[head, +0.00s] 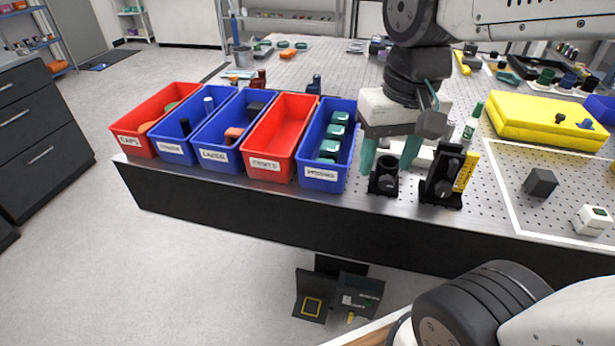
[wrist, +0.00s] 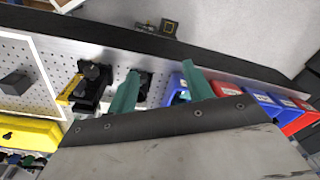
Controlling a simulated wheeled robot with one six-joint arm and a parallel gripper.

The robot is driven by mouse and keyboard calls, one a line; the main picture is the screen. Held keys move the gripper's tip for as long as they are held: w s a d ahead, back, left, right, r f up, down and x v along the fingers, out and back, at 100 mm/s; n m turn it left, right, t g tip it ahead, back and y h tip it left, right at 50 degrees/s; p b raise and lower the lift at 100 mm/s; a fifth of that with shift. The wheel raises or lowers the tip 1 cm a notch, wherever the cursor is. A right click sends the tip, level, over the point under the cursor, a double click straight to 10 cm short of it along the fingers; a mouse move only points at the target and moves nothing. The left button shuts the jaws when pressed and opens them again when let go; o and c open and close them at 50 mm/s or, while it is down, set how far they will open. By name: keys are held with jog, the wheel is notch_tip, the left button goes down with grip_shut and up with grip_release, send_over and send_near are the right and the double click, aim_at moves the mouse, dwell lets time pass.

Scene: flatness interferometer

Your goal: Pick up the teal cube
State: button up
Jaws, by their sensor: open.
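Several teal cubes (head: 335,131) with lighter tops lie in a row inside the rightmost blue bin (head: 322,174) in the head view. The blue bin also shows in the wrist view (wrist: 175,81), partly hidden behind a finger; I cannot clearly make out the cubes there. My gripper (head: 389,160) has two teal fingers pointing down, spread apart, with nothing seen between them. It is just right of that bin, close to a small black holder (head: 384,178). The fingers also show in the wrist view (wrist: 160,72).
More red and blue bins (head: 278,138) line the table edge to the left. A black fixture with a yellow part (head: 441,182) stands right of my gripper. Farther right are a yellow foam block (head: 545,118), a dark cube (head: 540,183) and a white block (head: 592,220).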

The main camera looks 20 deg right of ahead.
jog(key=w+f+m, duration=0.1)
jog(key=w+f, duration=0.1)
jog(key=w, duration=0.3)
jog(key=w+a+f+m+g, duration=0.1)
jog(key=w+f+m, duration=0.1)
jog(key=w, duration=0.4)
jog(key=w+f+m+g, duration=0.1)
jog(key=w+f+m, duration=0.1)
jog(key=w, duration=0.4)
jog(key=shift+a+f+y, duration=0.3)
jog(key=shift+a+f, duration=0.1)
jog(key=shift+f, duration=0.15)
jog(key=shift+w+f, duration=0.2)
jog(key=shift+f, duration=0.1)
jog(key=f, duration=0.7)
jog(key=shift+s+a+f, duration=0.25)
jog(key=shift+a, duration=0.15)
jog(key=c, duration=0.9)
